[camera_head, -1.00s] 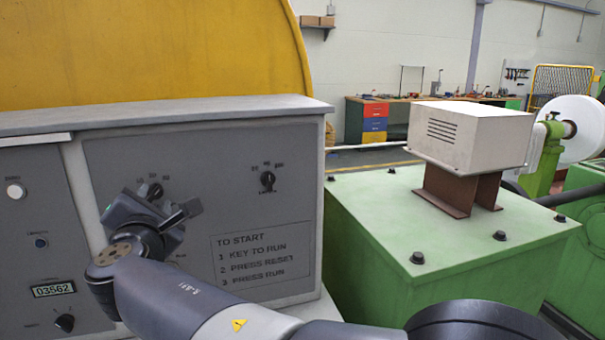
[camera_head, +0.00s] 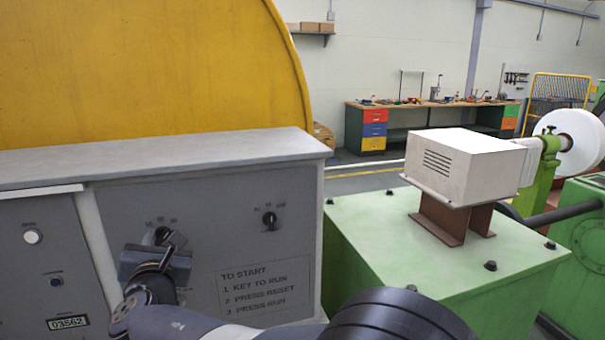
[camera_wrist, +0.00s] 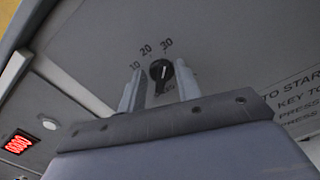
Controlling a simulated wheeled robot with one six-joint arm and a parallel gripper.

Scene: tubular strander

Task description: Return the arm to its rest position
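My gripper (camera_head: 168,248) is in front of the grey control panel (camera_head: 215,205), at the lower left of the head view. In the wrist view my gripper (camera_wrist: 159,72) has its two fingers apart, with a gap between them. A black rotary knob (camera_wrist: 161,72) with marks 10, 20 and 30 shows between the fingertips. I cannot tell whether the fingers touch it. Nothing seems held. The same knob (camera_head: 162,235) shows just above the gripper in the head view. My forearm runs low across the panel, hiding its lower part.
A second knob (camera_head: 269,219) and printed start steps (camera_head: 265,287) are to the right on the panel. A grey ledge (camera_head: 150,165) juts above. A green housing (camera_head: 440,250) carrying a white vented box (camera_head: 465,165) stands right. A red display (camera_wrist: 18,143) is lower left in the wrist view.

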